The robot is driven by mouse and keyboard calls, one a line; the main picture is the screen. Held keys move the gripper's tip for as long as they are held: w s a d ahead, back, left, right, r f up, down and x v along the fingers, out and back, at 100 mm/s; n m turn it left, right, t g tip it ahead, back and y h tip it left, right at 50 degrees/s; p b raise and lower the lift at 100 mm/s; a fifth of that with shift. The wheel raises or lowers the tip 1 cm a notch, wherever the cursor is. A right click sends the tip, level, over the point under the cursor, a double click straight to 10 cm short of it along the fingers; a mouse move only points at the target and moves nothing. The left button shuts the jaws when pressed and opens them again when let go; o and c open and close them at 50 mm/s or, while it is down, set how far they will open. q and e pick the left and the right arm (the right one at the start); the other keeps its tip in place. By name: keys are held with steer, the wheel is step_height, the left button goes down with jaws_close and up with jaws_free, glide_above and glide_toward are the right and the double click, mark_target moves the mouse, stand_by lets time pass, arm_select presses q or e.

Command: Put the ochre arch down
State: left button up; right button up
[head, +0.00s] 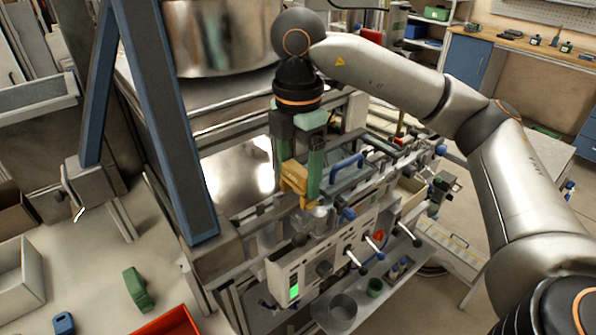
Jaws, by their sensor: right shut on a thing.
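The ochre arch (293,172) is near the middle of the head view. My right gripper (302,186) points down with its green fingers on either side of the arch and is shut on it. The arch is beside the bright metal plate of the machine and close to the clear knob-like part below it. I cannot tell whether its underside touches anything. Part of the arch is hidden by the fingers. My left gripper is not in view.
A machine with a control panel (292,278) and several ball-ended levers stands under and right of my right gripper. A blue-grey post (165,110) rises at its left. A green block (138,288), a blue piece (63,323) and a red tray (172,322) lie at lower left.

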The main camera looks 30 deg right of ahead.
mark_target(298, 169)
steer(key=shift+f, duration=0.25)
steer(key=shift+f+b, duration=0.5)
steer(key=shift+f, duration=0.05)
steer(key=o, duration=1.2)
steer(key=shift+o, duration=0.2)
steer(key=shift+r, duration=0.15)
steer(key=shift+r+p, duration=0.25)
steer(key=shift+p, duration=0.1)
step_height(298, 169, up, 12)
steer(key=shift+r, duration=0.25)
